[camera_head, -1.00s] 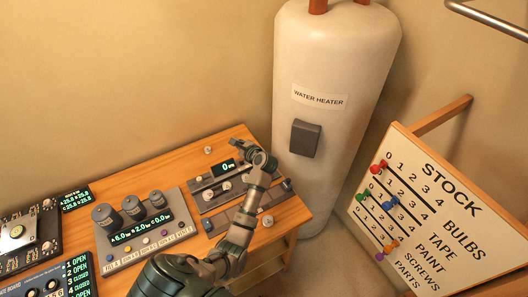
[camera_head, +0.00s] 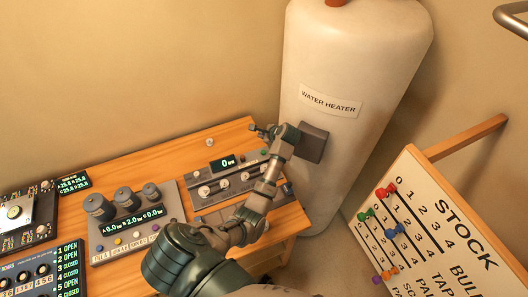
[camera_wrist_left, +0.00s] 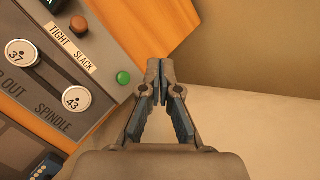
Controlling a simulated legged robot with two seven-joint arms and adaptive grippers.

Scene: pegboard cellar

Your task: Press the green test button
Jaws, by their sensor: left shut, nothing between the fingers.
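The green button (camera_wrist_left: 123,77) is a small round cap near the corner of a grey control panel (camera_wrist_left: 105,72) in the left wrist view. My left gripper (camera_wrist_left: 160,68) is shut and empty, its fingertips just right of the button and apart from it in the picture. In the head view the same panel (camera_head: 196,198), with a lit display reading 0, sits on the wooden bench. My left gripper (camera_head: 259,131) is over the panel's far right end there. My right gripper is not in view.
Knobs marked 37 and 43 (camera_wrist_left: 76,99) and a brown button (camera_wrist_left: 79,25) share the panel. The water heater (camera_head: 350,60) with a grey box (camera_head: 314,143) stands close behind my arm. A stock board (camera_head: 425,215) is at right. Other instrument panels fill the bench's left.

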